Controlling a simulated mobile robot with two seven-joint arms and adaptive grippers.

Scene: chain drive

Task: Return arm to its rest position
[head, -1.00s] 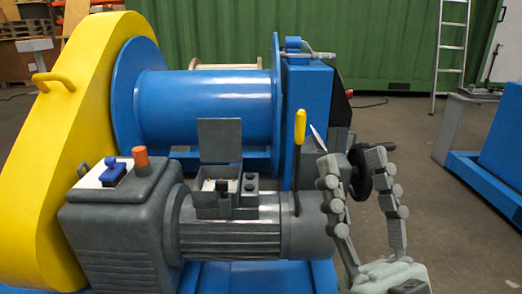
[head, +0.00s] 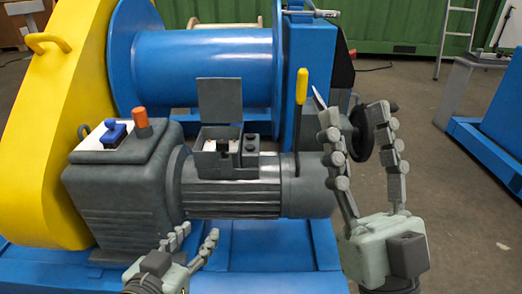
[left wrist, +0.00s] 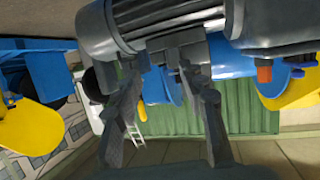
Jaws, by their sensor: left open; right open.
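My left gripper (head: 198,234) is low in the head view, in front of the grey gearbox and motor. Its two fingers are apart with nothing between them. In the left wrist view, the left gripper (left wrist: 163,66) has open fingers pointing up the picture towards the grey motor (left wrist: 150,20); contact cannot be told. My right gripper (head: 352,115) stands upright at the right end of the motor (head: 235,190) in the head view. Its fingers are spread, with a black handwheel (head: 362,140) partly hidden behind them. I see nothing held in it.
A yellow chain guard (head: 40,140) and blue drum (head: 205,70) stand behind the gearbox (head: 120,190). An open switch box (head: 220,150) sits on the motor, beside a yellow-handled lever (head: 301,88). A blue frame (head: 490,145) stands at right. Floor (head: 460,240) at lower right is clear.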

